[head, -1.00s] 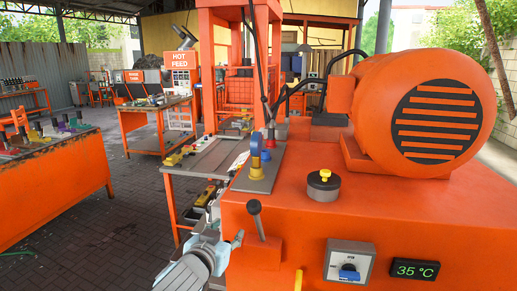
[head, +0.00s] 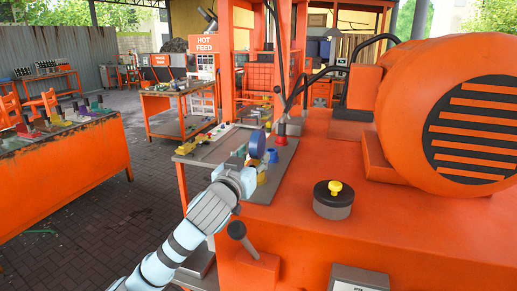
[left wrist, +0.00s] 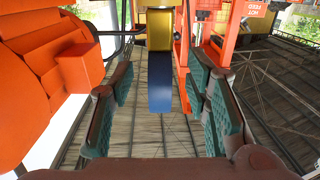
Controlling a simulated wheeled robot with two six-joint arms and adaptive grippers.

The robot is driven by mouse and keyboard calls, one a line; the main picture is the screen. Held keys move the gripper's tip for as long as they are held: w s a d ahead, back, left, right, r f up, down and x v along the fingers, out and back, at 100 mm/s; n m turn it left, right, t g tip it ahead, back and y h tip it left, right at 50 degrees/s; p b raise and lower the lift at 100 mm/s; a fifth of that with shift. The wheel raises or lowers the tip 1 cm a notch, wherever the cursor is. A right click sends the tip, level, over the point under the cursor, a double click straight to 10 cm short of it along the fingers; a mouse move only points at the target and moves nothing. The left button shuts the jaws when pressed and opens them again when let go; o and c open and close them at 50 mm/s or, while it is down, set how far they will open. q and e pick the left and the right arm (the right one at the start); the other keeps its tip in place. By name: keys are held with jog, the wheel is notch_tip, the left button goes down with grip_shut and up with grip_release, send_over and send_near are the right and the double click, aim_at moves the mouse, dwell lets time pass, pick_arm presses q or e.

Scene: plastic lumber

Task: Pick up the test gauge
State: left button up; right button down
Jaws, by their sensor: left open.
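What looks like the test gauge is a round blue disc (head: 257,144) standing upright on the grey plate along the left of the orange machine. In the left wrist view it shows as a dark blue body (left wrist: 159,85) with a yellow part above it, centred between my fingers. My left gripper (head: 250,165) is just in front of the disc in the head view and partly hides its lower part. In the left wrist view the left gripper (left wrist: 160,105) is open, with green pads apart on either side; contact cannot be told. My right gripper is not in view.
A red cone-shaped piece (head: 281,136) and a small blue piece (head: 272,155) stand close to the disc. The orange machine (head: 320,175) with a black lever (head: 238,231) and a yellow-knobbed black cap (head: 333,200) fills the right. Open floor (head: 90,225) lies left.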

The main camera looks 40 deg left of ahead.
aim_at(259, 151)
pick_arm(q)
jog(key=x, duration=0.4)
jog(key=shift+w+p, duration=0.25)
jog(key=shift+p, duration=0.05)
jog(key=shift+s, duration=0.2)
grip_shut()
